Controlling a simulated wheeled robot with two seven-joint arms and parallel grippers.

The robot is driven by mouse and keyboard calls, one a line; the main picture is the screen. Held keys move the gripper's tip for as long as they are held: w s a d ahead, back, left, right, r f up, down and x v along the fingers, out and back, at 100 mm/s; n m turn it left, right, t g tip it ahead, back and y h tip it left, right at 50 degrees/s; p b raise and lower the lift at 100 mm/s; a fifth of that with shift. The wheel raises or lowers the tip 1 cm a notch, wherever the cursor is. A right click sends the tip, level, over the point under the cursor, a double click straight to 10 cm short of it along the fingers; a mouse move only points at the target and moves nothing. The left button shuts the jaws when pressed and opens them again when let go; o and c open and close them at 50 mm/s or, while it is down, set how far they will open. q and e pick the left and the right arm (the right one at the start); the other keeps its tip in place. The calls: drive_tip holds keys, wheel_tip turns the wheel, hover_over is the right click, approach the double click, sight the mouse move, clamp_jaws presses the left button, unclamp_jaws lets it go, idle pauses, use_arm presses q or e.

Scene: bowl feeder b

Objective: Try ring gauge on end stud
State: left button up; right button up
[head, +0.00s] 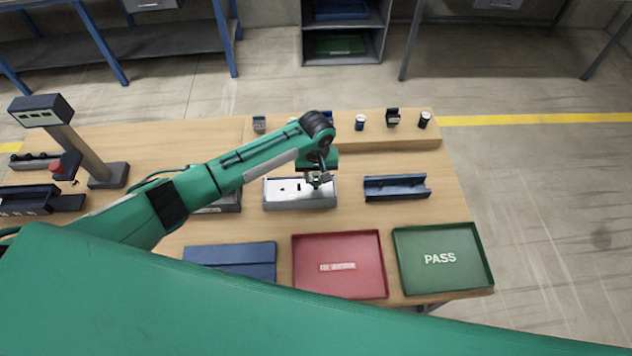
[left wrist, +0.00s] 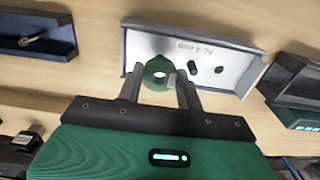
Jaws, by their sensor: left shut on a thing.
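My left gripper (head: 318,182) is over the right end of a grey fixture block with a white top (head: 272,203). In the left wrist view the left gripper (left wrist: 160,82) is shut on a green ring gauge (left wrist: 149,78), a flat disc with a round hole. The ring is in front of the fixture's white face (left wrist: 228,77), which carries a label and two dark round studs or holes (left wrist: 219,70). A dark shape shows just beyond the ring; I cannot tell whether it is the end stud or shadow. I cannot tell whether the ring touches the fixture.
A dark blue channel block (head: 397,188) stands right of the fixture. A red tray (head: 338,292) and a green PASS tray (head: 443,286) lie in front, beside a blue case (head: 230,258). Small gauges stand on a raised wooden ledge (head: 375,138). A post stand (head: 82,150) is at left.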

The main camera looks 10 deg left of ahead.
use_arm(q)
drive_tip(key=shift+r, duration=1.15)
